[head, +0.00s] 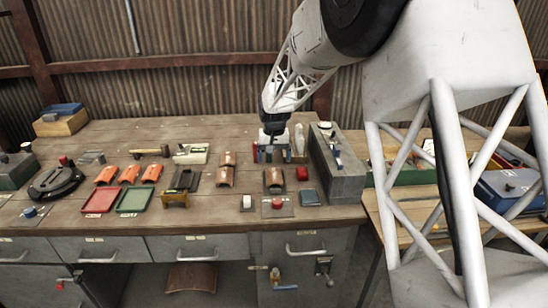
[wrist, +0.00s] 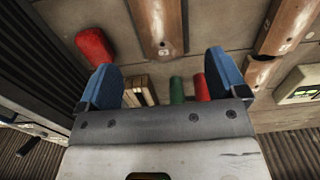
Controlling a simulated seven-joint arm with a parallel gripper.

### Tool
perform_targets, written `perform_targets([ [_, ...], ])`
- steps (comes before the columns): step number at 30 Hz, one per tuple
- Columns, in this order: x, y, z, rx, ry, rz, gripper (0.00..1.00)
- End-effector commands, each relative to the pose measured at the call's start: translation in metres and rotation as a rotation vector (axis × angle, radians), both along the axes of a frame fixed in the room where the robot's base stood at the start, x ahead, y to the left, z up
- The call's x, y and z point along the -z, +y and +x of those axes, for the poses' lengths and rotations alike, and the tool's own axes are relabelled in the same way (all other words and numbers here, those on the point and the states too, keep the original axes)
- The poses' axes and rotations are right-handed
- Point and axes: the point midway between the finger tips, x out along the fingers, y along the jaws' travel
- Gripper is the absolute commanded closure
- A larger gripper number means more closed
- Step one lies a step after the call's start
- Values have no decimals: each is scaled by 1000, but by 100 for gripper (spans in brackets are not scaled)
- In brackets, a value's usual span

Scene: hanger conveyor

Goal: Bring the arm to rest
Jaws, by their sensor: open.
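My arm reaches over the wooden workbench (head: 115,222) from the upper right. In the head view my gripper (head: 270,148) points down above the back right part of the bench. In the wrist view my gripper (wrist: 165,75) has its two blue fingers wide apart, with nothing held between them. Below and between the fingers lie a green piece (wrist: 177,90), a red piece (wrist: 202,88) and some pale wooden pieces (wrist: 140,90). I cannot tell how high the fingers are above these.
A grey metal box (head: 345,180) stands close to the right of my gripper. Curved copper-brown tiles (head: 273,178), a red tray (head: 100,200) and a green tray (head: 134,199) lie on the bench. A corrugated wall (head: 180,85) stands behind.

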Motion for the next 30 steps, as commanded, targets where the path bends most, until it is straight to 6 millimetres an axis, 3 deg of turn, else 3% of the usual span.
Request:
perform_targets([
  [18, -6, -3, -6, 0, -4, 0, 9],
  [23, -24, -11, -24, 1, -15, 2, 9],
  [30, -63, -31, -72, 5, -41, 4, 9],
])
